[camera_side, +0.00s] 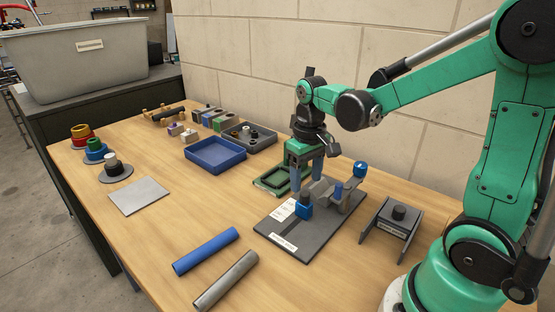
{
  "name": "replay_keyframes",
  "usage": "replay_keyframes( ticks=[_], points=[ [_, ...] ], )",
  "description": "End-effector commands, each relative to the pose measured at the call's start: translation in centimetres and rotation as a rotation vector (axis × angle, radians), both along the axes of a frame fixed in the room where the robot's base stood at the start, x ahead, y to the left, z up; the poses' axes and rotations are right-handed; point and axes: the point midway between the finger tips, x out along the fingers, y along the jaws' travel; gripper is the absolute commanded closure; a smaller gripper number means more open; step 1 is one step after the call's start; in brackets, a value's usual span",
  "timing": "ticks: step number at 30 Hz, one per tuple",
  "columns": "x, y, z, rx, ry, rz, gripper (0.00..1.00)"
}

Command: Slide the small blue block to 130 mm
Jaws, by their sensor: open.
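The small blue block (305,212) sits on a dark base plate (275,237), beside a white scale label (283,210). It appears to be on a track of the fixture, and I cannot read the scale values. My gripper (307,182) points down just behind and above the block. Its two blue-grey fingers are apart, with no object visible between them. I cannot tell whether a finger touches the fixture. A grey bracket with a blue pin (338,190) and a blue knob (361,168) stands to the right of the block.
A green tray (265,184) lies behind the plate. A blue tray (215,155) is farther left. A blue tube (206,250) and a grey tube (226,280) lie in front. A dark stand (392,226) is at right. Coloured ring stacks stand at far left.

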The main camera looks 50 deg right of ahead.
Motion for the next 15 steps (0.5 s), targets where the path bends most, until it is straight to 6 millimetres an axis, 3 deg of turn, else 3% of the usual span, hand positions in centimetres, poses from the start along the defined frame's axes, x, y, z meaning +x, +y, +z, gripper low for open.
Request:
replay_keyframes(
  ticks=[6,15],
  points=[
    [0.0,0.0,-2.6,0.000,-0.002,0.001,0.41],
    [0.0,0.0,-4.0,-0.001,-0.003,0.001,0.41]
  ],
)
